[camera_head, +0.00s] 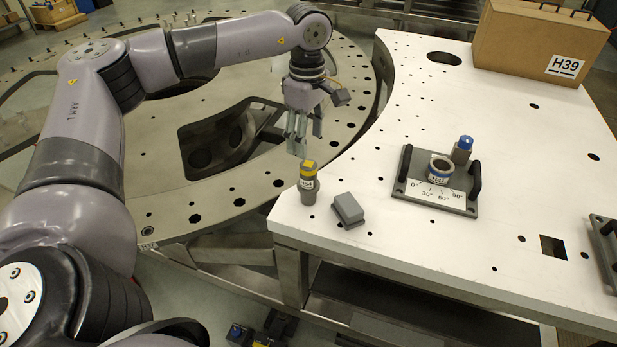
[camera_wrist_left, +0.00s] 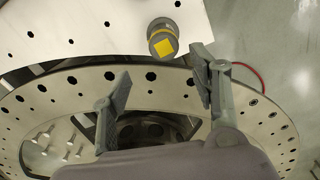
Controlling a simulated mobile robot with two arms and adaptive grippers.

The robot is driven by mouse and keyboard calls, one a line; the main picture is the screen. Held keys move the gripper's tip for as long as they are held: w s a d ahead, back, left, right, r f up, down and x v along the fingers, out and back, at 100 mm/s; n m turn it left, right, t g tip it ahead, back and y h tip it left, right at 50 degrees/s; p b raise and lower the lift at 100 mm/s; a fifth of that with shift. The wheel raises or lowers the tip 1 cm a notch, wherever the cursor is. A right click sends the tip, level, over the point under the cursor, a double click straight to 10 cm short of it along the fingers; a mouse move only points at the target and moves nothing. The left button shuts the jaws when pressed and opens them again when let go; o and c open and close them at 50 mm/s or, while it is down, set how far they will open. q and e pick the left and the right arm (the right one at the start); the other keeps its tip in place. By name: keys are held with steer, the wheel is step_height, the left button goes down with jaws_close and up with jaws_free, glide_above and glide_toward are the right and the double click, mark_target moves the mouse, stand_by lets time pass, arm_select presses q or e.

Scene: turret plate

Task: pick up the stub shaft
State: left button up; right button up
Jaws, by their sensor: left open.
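The stub shaft (camera_head: 308,183) stands upright near the left corner of the white table, a grey cylinder with a yellow-marked top and a label band. In the left wrist view the stub shaft (camera_wrist_left: 163,40) shows from above, with a yellow square on its top. It is beyond the fingertips, nearer the right finger. My left gripper (camera_head: 303,136) is open and empty, above and just behind the shaft in the head view; its spread fingers also show in the left wrist view (camera_wrist_left: 160,88). My right gripper is not in view.
A grey block (camera_head: 347,210) lies close to the right of the shaft. A fixture plate (camera_head: 437,196) with a ring, black handles and a blue-topped post is farther right. A cardboard box (camera_head: 540,42) stands at the back. The large ring plate (camera_head: 240,203) lies left of the table edge.

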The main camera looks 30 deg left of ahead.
mark_target(308, 163)
arm_select(q)
step_height(308, 163, down, 3)
steer(key=shift+d+r+p, duration=0.1)
steer(key=shift+r+p, duration=0.05)
steer(key=shift+p, duration=0.15)
steer(key=shift+s+f, duration=0.1)
steer(key=shift+f, duration=0.1)
steer(key=f+p, duration=0.2)
steer(key=f, duration=0.1)
steer(key=f+p, duration=0.1)
steer(key=shift+s+d+f, duration=0.15)
steer(key=shift+s+d, duration=0.1)
steer(key=shift+s, duration=0.05)
steer(key=shift+f, duration=0.35)
steer(key=shift+c, duration=0.6)
steer(key=shift+r, duration=0.1)
jaws_close()
steer(key=shift+w, duration=0.1)
